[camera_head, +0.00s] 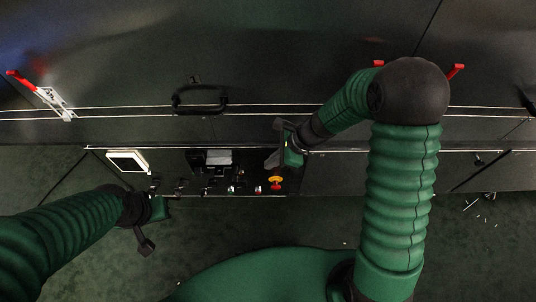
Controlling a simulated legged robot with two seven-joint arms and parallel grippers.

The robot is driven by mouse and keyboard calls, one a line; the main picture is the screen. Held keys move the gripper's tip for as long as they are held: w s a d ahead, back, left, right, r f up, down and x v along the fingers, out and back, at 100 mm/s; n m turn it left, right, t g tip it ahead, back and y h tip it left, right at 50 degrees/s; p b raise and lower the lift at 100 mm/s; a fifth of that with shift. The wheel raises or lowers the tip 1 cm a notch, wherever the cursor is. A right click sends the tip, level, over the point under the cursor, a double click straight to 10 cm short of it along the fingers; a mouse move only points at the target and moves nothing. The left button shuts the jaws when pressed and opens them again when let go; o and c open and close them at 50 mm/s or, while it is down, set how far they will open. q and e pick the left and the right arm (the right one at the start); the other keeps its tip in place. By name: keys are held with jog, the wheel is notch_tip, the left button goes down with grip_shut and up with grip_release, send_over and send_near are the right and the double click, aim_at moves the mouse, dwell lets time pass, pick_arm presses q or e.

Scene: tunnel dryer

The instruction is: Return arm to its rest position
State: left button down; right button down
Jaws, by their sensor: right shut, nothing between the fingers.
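My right arm (405,180) rises from the lower right and bends at a dark elbow, and its forearm points left. My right gripper (272,160) is shut and empty, in front of the dark panel, a little above the yellow and red emergency stop button (276,182). Whether it touches the panel I cannot tell. My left arm (60,235) comes in from the lower left. My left gripper (147,245) hangs over the green floor below the panel; its fingers are small and dark, so its opening is unclear.
The control panel (290,187) carries a white screen (127,161), several knobs and buttons. Above it are a black handle (200,98) and a red-handled latch (45,95) on the dark machine. Red levers (456,71) show behind my right elbow.

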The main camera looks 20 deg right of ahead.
jog(key=s+d+r+n+h, duration=0.3)
jog(key=s+n, duration=0.2)
jog(key=n, duration=0.5)
jog(key=s+d+r+n+h, duration=0.35)
jog(key=s+n, duration=0.25)
jog(key=n, duration=0.4)
notch_tip(320, 180, up, 23)
jog(key=n+p, duration=0.1)
jog(key=p, duration=2.1)
jog(key=shift+w+a+f+n+t, duration=0.15)
jog(key=shift+n+t, duration=0.15)
jog(key=shift+t, duration=0.1)
